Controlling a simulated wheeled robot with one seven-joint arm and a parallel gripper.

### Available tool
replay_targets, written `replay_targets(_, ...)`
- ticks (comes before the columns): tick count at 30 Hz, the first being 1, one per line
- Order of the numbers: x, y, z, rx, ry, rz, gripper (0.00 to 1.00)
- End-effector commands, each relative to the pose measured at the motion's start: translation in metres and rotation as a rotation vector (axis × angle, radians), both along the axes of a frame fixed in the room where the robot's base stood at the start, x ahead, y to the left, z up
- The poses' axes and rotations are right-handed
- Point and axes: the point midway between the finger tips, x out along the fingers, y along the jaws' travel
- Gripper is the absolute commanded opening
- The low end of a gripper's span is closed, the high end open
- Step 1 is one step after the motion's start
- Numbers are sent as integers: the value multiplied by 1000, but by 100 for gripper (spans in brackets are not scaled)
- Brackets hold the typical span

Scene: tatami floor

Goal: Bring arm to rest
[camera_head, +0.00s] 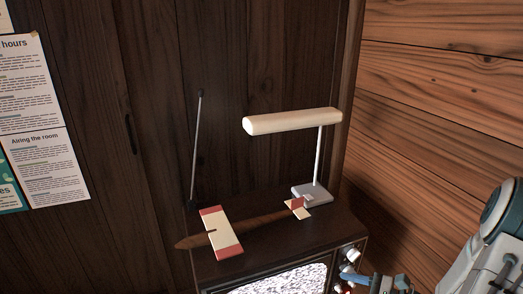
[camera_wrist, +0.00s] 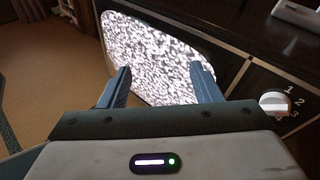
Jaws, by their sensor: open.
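My gripper (camera_wrist: 160,72) is open and empty in the wrist view, its two blue fingers apart in front of the TV's static-filled screen (camera_wrist: 155,45). In the head view my gripper (camera_head: 385,285) shows at the bottom edge, at the right of the TV (camera_head: 270,268) and close to its knobs. My arm comes in from the lower right corner. I cannot tell whether the fingers touch the TV front.
On the TV stand a desk lamp (camera_head: 292,122), a toy plane (camera_head: 223,235) with cream and red wings, and an antenna (camera_head: 196,150). A knob (camera_wrist: 275,103) is right of my fingers. A plank wall (camera_head: 450,100) bounds the right; floor (camera_wrist: 40,70) shows at left.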

Motion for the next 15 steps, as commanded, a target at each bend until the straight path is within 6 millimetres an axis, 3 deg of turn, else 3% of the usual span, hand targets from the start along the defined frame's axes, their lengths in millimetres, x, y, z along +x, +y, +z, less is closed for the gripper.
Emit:
replay_targets(1,-5,16,27,-69,-18,93,58)
replay_targets(6,-33,56,75,-295,-72,392,58)
replay_targets(15,-82,87,151,-730,-231,859,58)
